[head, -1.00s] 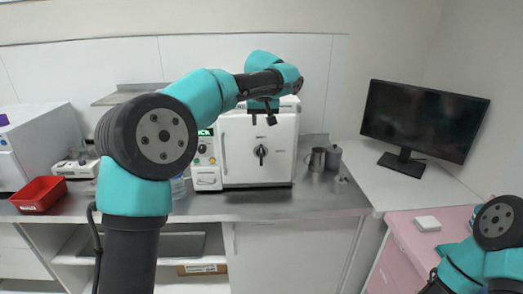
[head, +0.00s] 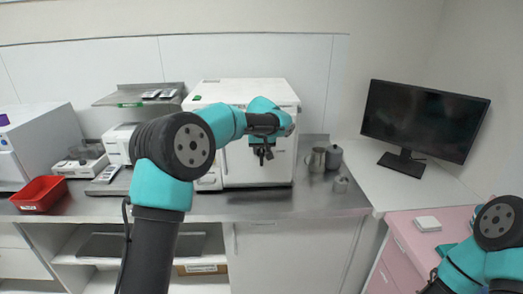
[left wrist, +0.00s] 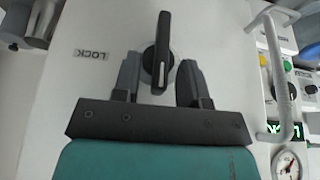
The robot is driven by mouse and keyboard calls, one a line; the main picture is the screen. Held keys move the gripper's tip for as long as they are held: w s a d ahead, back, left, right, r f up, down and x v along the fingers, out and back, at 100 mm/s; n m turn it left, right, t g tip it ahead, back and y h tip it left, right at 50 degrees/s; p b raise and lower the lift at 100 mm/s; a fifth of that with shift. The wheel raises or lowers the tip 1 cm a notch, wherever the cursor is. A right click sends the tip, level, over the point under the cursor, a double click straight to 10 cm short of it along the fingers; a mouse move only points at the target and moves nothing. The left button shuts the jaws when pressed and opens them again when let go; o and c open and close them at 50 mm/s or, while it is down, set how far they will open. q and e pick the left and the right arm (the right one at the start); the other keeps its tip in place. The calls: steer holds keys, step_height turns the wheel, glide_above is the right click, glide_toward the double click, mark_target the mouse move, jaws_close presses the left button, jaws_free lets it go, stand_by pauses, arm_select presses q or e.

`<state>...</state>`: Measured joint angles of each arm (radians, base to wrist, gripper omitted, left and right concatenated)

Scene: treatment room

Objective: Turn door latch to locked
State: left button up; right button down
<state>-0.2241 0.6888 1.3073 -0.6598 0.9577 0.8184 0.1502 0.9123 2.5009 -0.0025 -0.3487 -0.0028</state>
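The white door (left wrist: 110,25) of the benchtop cabinet (head: 275,95) carries a black latch (left wrist: 160,45), which stands nearly upright in the left wrist view. A LOCK label (left wrist: 91,54) is on the door to its left there. My left gripper (head: 262,155) is in front of the door and hides the latch in the head view. In the left wrist view its fingers (left wrist: 157,80) are apart, one on each side of the latch's lower end, with gaps showing. My right arm is at the lower right of the head view; its gripper is out of sight.
A white door handle (left wrist: 278,75) and a control panel with knobs and a gauge (left wrist: 287,165) are beside the latch. Metal cups (head: 317,160) stand right of the cabinet. A red bin (head: 40,193) is far left. The front counter strip (head: 290,204) is clear.

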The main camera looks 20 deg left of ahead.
arm_select(q)
steer(key=shift+w+f, duration=0.1)
steer(key=shift+f, duration=0.1)
jaws_close()
stand_by(0.3)
steer(key=shift+f, duration=0.1)
